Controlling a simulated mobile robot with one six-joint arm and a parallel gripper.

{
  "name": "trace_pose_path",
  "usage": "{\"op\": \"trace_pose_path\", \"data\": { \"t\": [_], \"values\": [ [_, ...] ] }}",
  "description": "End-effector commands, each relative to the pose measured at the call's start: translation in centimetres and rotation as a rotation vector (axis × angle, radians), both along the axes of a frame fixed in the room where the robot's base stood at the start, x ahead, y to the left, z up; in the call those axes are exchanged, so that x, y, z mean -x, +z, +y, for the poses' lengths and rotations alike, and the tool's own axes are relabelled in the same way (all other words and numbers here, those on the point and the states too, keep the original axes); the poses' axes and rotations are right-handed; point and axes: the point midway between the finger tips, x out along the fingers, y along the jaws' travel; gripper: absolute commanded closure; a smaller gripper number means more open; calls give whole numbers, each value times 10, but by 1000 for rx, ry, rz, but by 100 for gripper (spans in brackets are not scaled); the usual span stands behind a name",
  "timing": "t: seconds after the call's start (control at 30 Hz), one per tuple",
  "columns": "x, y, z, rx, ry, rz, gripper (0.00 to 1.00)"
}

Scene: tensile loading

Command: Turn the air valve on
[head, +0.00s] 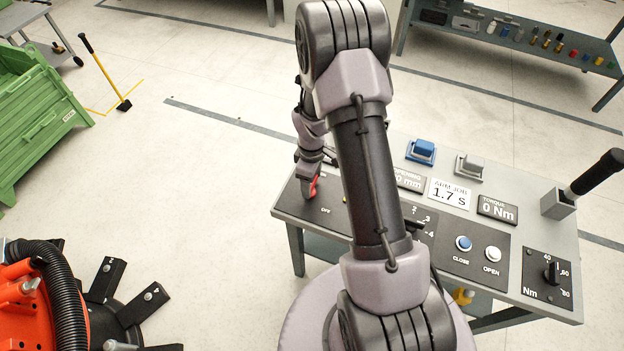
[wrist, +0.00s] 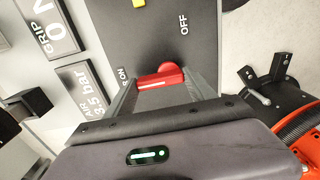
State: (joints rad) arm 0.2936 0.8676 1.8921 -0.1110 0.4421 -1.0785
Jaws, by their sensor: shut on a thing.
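The red air valve handle (wrist: 163,78) sits on the dark panel (wrist: 150,35) in the wrist view, with a white line along it. The line's left end lies close to the "ON" label (wrist: 122,74); the "OFF" label (wrist: 184,24) is farther off, up and to the right. My gripper (wrist: 165,88) is shut on the handle, one finger at each end of it. In the head view my gripper (head: 309,190) is at the bench's left end, and a bit of the red handle (head: 315,187) shows beside it. My arm hides part of the panel.
An air display (wrist: 84,88) reads about 3.5 bar, partly cut off. An orange machine (head: 30,310) stands lower left.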

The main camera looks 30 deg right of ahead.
Motion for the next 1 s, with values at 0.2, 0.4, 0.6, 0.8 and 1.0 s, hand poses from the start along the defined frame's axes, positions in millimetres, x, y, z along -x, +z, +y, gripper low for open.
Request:
{"op": "trace_pose_path", "data": {
  "t": [0.2, 0.4, 0.6, 0.8, 1.0],
  "values": [
    [0, 0, 0, 1, 9, -1, 77],
    [0, 0, 0, 2, 9, -1, 34],
    [0, 0, 0, 1, 7, -1, 15],
    [0, 1, 0, 1, 6, -1, 15],
    [-1, 35, 0, 2, 6, -3, 15]
  ]
}}
